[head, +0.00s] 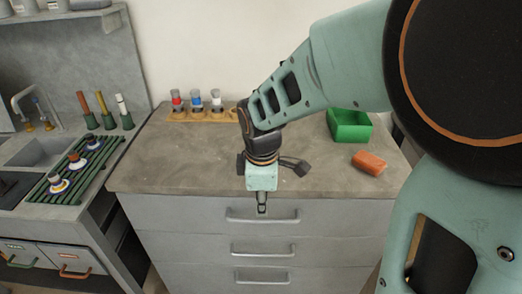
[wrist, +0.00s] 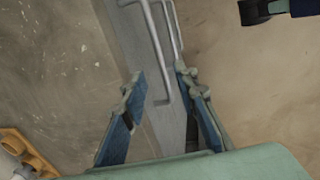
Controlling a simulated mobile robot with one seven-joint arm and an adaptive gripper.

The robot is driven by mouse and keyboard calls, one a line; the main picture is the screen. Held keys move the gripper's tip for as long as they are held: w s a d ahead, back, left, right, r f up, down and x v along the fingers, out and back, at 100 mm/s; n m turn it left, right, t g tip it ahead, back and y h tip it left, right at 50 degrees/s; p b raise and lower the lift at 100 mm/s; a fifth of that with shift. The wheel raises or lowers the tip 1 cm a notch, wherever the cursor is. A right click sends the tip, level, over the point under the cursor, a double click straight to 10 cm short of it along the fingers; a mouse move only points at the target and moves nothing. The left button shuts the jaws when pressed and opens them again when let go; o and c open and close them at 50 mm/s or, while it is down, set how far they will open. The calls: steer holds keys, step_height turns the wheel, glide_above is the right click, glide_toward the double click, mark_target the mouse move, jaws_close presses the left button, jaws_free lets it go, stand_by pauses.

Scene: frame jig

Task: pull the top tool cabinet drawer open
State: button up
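The grey tool cabinet (head: 170,245) stands in front of me with its drawers stacked below a stone-like top. The top drawer (head: 340,215) looks shut, and its bar handle (head: 285,220) runs across its front. In the wrist view my gripper's two blue-padded fingers (wrist: 160,82) are apart, with nothing clearly held. A metal bar handle (wrist: 157,55) shows between and beyond the fingers; contact cannot be told.
Lower drawer handles (head: 262,253) sit below. On the top are a wooden rack (head: 200,115) with several bottles, a green bin (head: 349,125) and an orange block (head: 369,162). A sink counter (head: 40,150) stands to the left.

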mark_target(262, 221)
steer(key=f, duration=0.3)
steer(key=w+f+b, duration=0.1)
steer(key=f, duration=0.4)
steer(key=shift+w+f+b, duration=0.35)
steer(key=shift+w+b, duration=0.05)
steer(key=shift+c, duration=0.5)
jaws_close()
